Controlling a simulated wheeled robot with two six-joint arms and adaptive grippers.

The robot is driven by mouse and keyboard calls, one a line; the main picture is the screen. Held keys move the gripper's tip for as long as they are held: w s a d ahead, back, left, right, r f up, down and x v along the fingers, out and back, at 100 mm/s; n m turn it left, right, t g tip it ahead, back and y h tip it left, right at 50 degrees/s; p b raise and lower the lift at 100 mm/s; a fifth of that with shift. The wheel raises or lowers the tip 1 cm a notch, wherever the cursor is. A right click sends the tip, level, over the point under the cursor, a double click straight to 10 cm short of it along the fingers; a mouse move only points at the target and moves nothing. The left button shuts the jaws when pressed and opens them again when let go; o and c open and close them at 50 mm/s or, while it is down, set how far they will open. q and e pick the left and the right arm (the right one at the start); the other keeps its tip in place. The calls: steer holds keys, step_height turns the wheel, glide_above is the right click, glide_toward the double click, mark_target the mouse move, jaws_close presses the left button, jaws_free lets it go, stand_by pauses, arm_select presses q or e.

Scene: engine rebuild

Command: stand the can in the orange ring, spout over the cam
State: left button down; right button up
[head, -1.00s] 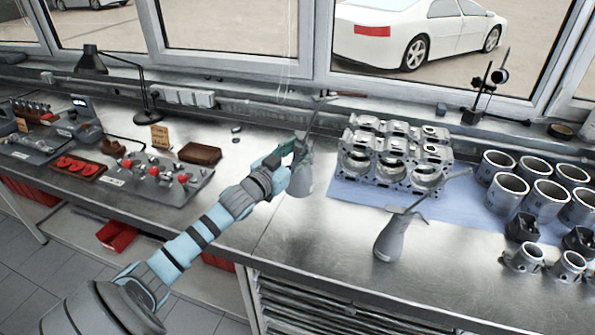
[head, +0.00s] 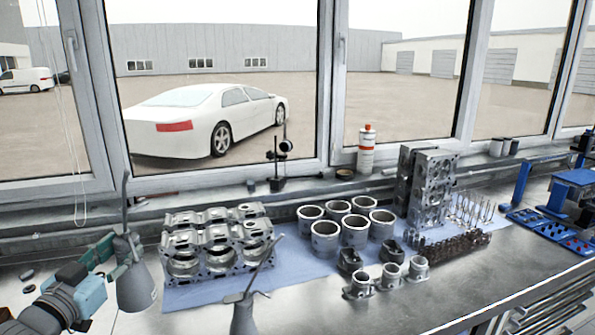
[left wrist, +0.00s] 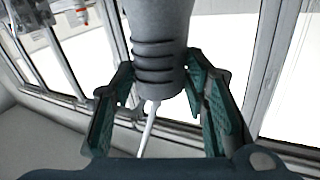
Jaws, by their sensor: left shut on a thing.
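My left gripper (head: 118,252) is shut on a grey oil can (head: 135,288) at the left of the head view. It grips the can near its neck, and the thin spout points up. In the left wrist view the can's grey body (left wrist: 158,30) is between the green fingers of the gripper (left wrist: 160,100). I cannot tell whether its base touches the bench. A second grey oil can (head: 243,318) stands at the bottom, its spout slanting up to the right. I make out no orange ring, and I cannot pick out the cam. My right gripper is not in view.
An engine block (head: 218,262) sits on a blue mat (head: 285,270) right of the held can. Several cylinder liners (head: 325,240), pistons (head: 362,288) and upright cylinder heads (head: 432,188) stand further right. A dial stand (head: 277,170) is by the window. The bench front right of centre is clear.

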arm_select(q)
steer(key=s+d+f+m+g+h+b, duration=0.1)
steer(key=s+d+f+m+h, duration=0.15)
steer(key=s+d, duration=0.35)
steer(key=s+d+f+m+g+h+b, duration=0.1)
steer(key=s+d+f+h+b, duration=0.15)
steer(key=s+d+f, duration=0.4)
steer(key=s+d+f+m+h+b, duration=0.1)
steer(key=s+d+f+h, duration=0.1)
steer(key=s+d+f, duration=0.3)
steer(key=shift+s+d+f+b, duration=0.15)
steer(key=shift+s+f+b, duration=0.15)
steer(key=shift+s+f, duration=0.3)
